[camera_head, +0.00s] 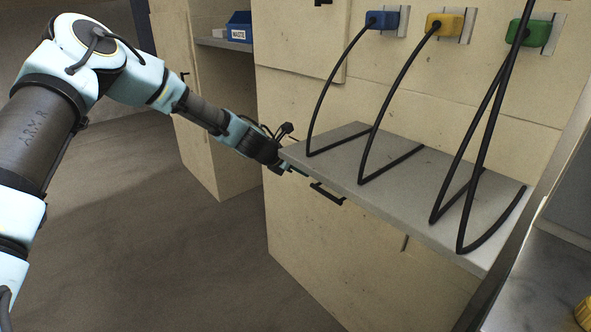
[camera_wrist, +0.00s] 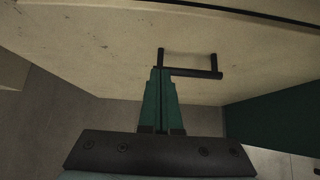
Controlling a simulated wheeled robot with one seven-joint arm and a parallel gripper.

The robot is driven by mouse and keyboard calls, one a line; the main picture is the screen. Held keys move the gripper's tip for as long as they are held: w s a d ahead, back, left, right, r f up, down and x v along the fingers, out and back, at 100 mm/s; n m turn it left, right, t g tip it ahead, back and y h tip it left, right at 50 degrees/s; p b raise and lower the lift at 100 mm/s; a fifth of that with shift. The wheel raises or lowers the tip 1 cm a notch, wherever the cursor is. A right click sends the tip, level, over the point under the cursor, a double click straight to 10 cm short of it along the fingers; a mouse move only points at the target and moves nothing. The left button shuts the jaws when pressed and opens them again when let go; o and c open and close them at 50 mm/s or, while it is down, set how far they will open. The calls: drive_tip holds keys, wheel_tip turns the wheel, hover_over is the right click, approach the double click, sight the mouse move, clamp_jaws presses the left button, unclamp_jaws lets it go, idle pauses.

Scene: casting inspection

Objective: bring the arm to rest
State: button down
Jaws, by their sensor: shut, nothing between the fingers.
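My arm reaches from the left of the head view toward the cabinet under the grey shelf. My gripper (camera_head: 290,168) is at the shelf's left corner, partly hidden there. In the wrist view my gripper (camera_wrist: 160,72) shows its two green fingers together, with nothing between them. The fingertips overlap the left end of a black bar handle (camera_wrist: 192,73) on a pale cabinet front. I cannot tell whether they touch it. The handle also shows in the head view (camera_head: 327,194), just right of my gripper and below the shelf edge.
The grey shelf (camera_head: 400,180) juts out beside my gripper, with black cables looping onto it from blue (camera_head: 384,21), yellow (camera_head: 445,23) and green (camera_head: 530,33) plugs. A blue bin marked WASTE (camera_head: 239,27) stands in a recess behind. Open floor (camera_head: 150,230) lies left.

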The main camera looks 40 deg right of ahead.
drive_tip(key=w+a+r+m+t+y+p, duration=0.1)
drive_tip(key=w+a+r+m+y, duration=0.2)
drive_tip(key=a, duration=0.9)
drive_tip(key=w+a+r+m+t+y, duration=0.1)
drive_tip(key=w+a+r+m, duration=0.3)
drive_tip(key=a, duration=0.7)
drive_tip(key=w+a+r+m+y+p, duration=0.15)
drive_tip(key=a+m, duration=0.35)
drive_tip(key=a, duration=0.7)
drive_tip(key=s+a+r+m+y, duration=0.1)
drive_tip(key=s+a+r+m, duration=0.1)
drive_tip(key=a, duration=0.7)
drive_tip(key=s+a+r+m+y, duration=0.1)
drive_tip(key=s+a, duration=0.3)
drive_tip(key=a, duration=0.5)
drive_tip(key=s+a+r+m+y, duration=0.2)
drive_tip(key=s+a+r+m, duration=0.1)
drive_tip(key=a, duration=0.6)
drive_tip(key=shift+s+a+r+p, duration=0.15)
drive_tip(key=shift+a+p, duration=0.1)
drive_tip(key=shift+p, duration=0.05)
